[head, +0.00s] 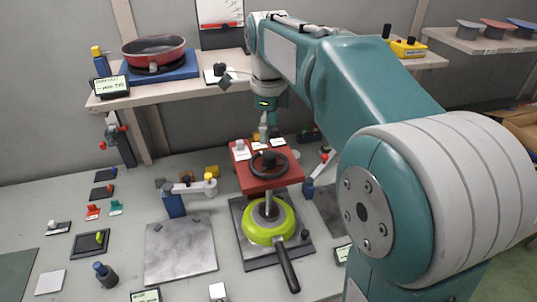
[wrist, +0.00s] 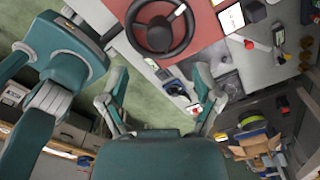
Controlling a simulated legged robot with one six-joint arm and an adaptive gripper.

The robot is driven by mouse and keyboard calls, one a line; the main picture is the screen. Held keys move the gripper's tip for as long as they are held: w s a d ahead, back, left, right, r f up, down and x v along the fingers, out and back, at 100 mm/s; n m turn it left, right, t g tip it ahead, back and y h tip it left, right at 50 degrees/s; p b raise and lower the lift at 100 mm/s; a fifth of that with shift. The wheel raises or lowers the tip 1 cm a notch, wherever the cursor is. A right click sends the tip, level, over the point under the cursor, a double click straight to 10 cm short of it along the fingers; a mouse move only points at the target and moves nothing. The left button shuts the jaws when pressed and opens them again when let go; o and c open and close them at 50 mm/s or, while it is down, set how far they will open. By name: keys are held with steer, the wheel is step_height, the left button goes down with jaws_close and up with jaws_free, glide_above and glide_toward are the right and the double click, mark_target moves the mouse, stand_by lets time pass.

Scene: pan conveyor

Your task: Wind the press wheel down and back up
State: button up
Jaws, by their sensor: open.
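The red press (head: 268,180) stands on the table with a black wheel (head: 269,162) on its top. Its shaft runs down into a lime-green pan (head: 262,232), which sits on a dark grey plate with its black handle towards the front. My gripper (head: 264,122) hangs behind the press, and its fingers are small and partly hidden there. In the wrist view the gripper (wrist: 162,75) is open with nothing between its fingers. The wheel (wrist: 160,35) shows beyond the fingertips at the top, with a pale handle on its rim; the gripper appears apart from it.
A shelf (head: 170,90) behind holds a red pan (head: 153,50) on a blue base. A small blue-and-grey arm fixture (head: 178,198) stands left of the press, above a bare grey plate (head: 180,250). Several small coloured parts lie at the table's left.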

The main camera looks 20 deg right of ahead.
mark_target(269, 154)
step_height(269, 154, down, 8)
steer(key=shift+r, duration=0.2)
jaws_close()
